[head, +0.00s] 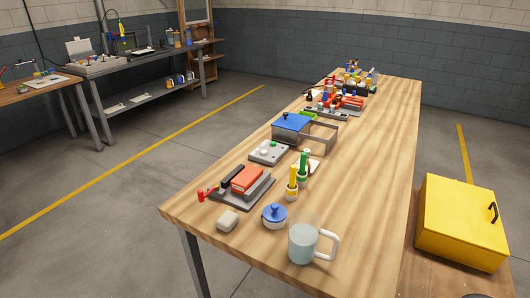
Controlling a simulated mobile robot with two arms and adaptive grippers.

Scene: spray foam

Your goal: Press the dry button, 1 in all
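A grey panel (256,157) lies on the long wooden table, left of its middle. It carries a pale round button or knob (264,153) and a small green one (273,144). I cannot read any label, so I cannot tell which one is the dry button. Neither of my grippers is in view.
A blue-lidded box (291,123), a red block (247,179) on a dark tray, yellow (292,178) and green (304,165) bottles, a blue-lidded pot (275,216) and a glass mug (303,244) stand around it. A yellow box (461,222) is at right. The table's right side (375,180) is clear.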

